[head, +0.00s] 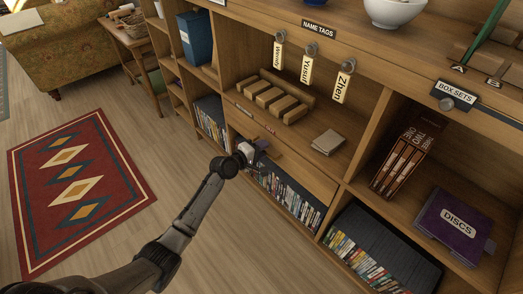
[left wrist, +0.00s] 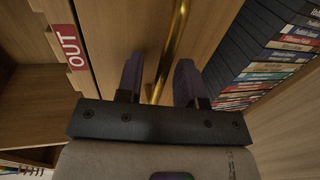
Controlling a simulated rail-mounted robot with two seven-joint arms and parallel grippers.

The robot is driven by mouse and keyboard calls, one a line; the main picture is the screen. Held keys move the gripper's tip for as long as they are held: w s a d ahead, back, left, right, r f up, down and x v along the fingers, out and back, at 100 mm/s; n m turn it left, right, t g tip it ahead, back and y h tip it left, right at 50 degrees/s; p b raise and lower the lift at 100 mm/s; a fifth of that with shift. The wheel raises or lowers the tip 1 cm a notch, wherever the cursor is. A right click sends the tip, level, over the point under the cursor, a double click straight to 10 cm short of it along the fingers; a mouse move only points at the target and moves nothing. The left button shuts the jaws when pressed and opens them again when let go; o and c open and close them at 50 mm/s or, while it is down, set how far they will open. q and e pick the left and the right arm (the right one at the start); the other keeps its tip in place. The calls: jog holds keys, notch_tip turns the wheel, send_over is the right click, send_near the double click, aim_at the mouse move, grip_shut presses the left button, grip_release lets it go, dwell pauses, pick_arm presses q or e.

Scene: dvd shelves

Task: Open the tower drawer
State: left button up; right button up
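A wooden drawer front (head: 306,175) lies in the shelf unit, below an open shelf and above a row of DVDs. In the left wrist view a drawer front (left wrist: 120,35) fills the upper middle, with a red OUT label (left wrist: 69,47) at its left. A brass bar handle (left wrist: 180,22) runs down between the two dark fingers of my left gripper (left wrist: 158,80). The fingers stand apart, one on each side of the bar, with gaps showing. In the head view my left gripper (head: 257,152) is at the unit and hides the handle. My right gripper is not in view.
Rows of DVDs (head: 290,198) stand under the drawer, also close at the right in the left wrist view (left wrist: 265,70). Wooden blocks (head: 275,101), hanging name tags (head: 307,69) and a purple DISCS box (head: 455,226) are nearby. Floor by the red rug (head: 75,190) is clear.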

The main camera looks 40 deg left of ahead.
pick_arm(q)
jog(key=c, duration=0.6)
grip_shut()
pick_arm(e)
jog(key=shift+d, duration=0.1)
pick_arm(q)
jog(key=shift+s, duration=0.1)
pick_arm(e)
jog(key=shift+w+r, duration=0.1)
